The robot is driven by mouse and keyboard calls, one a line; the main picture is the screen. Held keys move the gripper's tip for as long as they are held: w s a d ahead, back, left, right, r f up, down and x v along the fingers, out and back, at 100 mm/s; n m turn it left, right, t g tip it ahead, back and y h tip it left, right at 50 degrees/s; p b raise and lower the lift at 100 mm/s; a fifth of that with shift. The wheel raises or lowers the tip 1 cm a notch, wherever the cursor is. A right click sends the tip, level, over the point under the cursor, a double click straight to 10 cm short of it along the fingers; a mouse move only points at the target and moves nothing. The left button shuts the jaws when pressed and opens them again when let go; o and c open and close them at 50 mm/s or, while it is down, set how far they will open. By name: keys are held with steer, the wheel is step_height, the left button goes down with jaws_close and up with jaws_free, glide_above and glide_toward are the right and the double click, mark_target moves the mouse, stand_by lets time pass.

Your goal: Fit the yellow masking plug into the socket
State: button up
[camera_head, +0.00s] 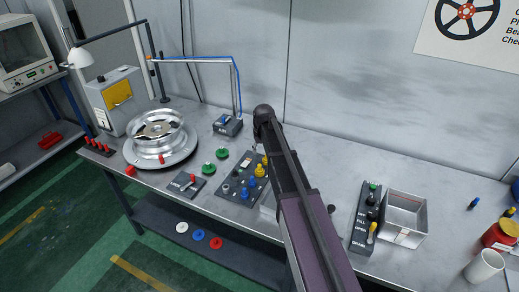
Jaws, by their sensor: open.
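A yellow plug-like piece (260,171) stands on the dark board (229,196) near the middle of the bench. A second bit of yellow shows just behind it, close to my arm. Which spot is the socket for the yellow plug I cannot tell. My arm rises from the bottom and passes just right of the board, covering its right edge. My gripper is not visible; the arm hides whatever is behind it.
A silver wheel (160,137) sits on a round base at the left. Green knobs (208,168) and a small red-lever box (187,185) lie left of the board. A lever panel (363,222) and metal bin (404,219) stand at the right. Bare bench lies behind them.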

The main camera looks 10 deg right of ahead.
steer(key=shift+s+r+p, duration=0.1)
steer(key=shift+r+p, duration=0.3)
steer(key=shift+r, duration=0.25)
steer(key=s+m+g, duration=0.1)
steer(key=s, duration=2.6)
steer(key=shift+s+a+m+g, duration=0.25)
steer(key=shift+a+m+g, duration=0.1)
steer(key=shift+m+g, duration=0.05)
steer(key=shift+f, duration=0.1)
steer(key=shift+f, duration=0.1)
steer(key=shift+d, duration=0.15)
